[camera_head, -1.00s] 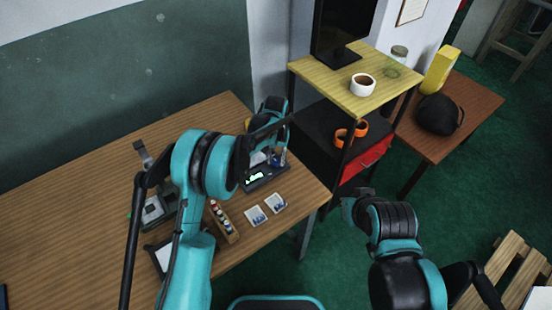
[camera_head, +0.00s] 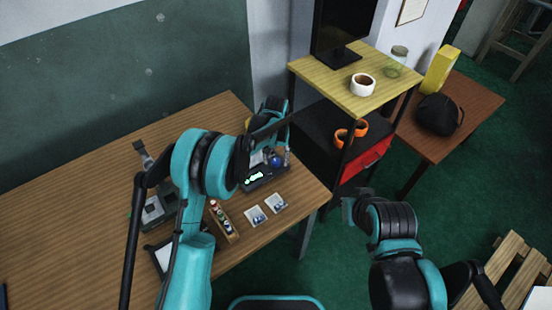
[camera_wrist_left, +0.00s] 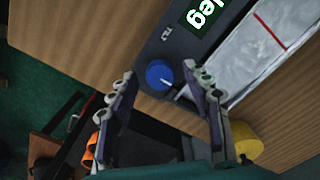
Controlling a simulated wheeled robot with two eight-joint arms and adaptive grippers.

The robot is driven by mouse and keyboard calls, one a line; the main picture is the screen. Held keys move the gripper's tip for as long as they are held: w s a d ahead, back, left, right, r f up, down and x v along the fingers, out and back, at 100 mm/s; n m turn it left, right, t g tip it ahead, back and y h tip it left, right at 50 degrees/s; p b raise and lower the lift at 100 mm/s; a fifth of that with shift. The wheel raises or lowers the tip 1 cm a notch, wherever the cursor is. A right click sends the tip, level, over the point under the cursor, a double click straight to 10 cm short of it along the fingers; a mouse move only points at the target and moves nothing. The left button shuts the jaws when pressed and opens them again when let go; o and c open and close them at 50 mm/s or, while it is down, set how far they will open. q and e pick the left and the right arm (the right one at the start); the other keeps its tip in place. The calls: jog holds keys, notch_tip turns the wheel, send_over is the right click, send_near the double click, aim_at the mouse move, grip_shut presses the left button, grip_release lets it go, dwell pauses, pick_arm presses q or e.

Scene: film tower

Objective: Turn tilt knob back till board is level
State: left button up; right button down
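The blue tilt knob (camera_wrist_left: 159,75) with a white pointer mark sits on a dark device (camera_wrist_left: 135,45) in the left wrist view. It also shows in the head view (camera_head: 276,160). My left gripper (camera_wrist_left: 160,72) is open, with one fingertip on each side of the knob and gaps visible. The device has a lit display (camera_wrist_left: 204,14), its number cut off; in the head view the display (camera_head: 254,176) is too small to read. A pale grey board (camera_wrist_left: 262,45) with a red line lies beside the device. My right gripper (camera_head: 352,205) is away from the desk, its fingers unclear.
The wooden desk (camera_head: 90,190) also holds a rack of small bottles (camera_head: 223,220) and two small cards (camera_head: 265,209). A shelf (camera_head: 335,84) with a white cup (camera_head: 362,85) and orange cuffs (camera_head: 350,134) stands to the right. A yellow round object (camera_wrist_left: 246,142) is close to the left gripper.

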aim_at(276, 161)
pick_arm(q)
notch_tip(276, 161, up, 12)
dwell(0.6)
jog(key=s+a+r+t, duration=0.4)
jog(key=s+a+r, duration=0.7)
jog(key=s, duration=0.3)
jog(key=s+a+f+t, duration=0.1)
jog(key=s+a+f, duration=0.1)
jog(key=s, duration=0.5)
jog(key=s+a+f+n+t, duration=0.1)
jog(key=s+a+f+t, duration=0.1)
jog(key=s+a, duration=0.2)
jog(key=s, duration=0.3)
jog(key=shift+s+a+f+n, duration=0.2)
jog(key=shift+s+a+n, duration=0.1)
jog(key=shift+a, duration=0.1)
jog(key=shift+w, duration=0.1)
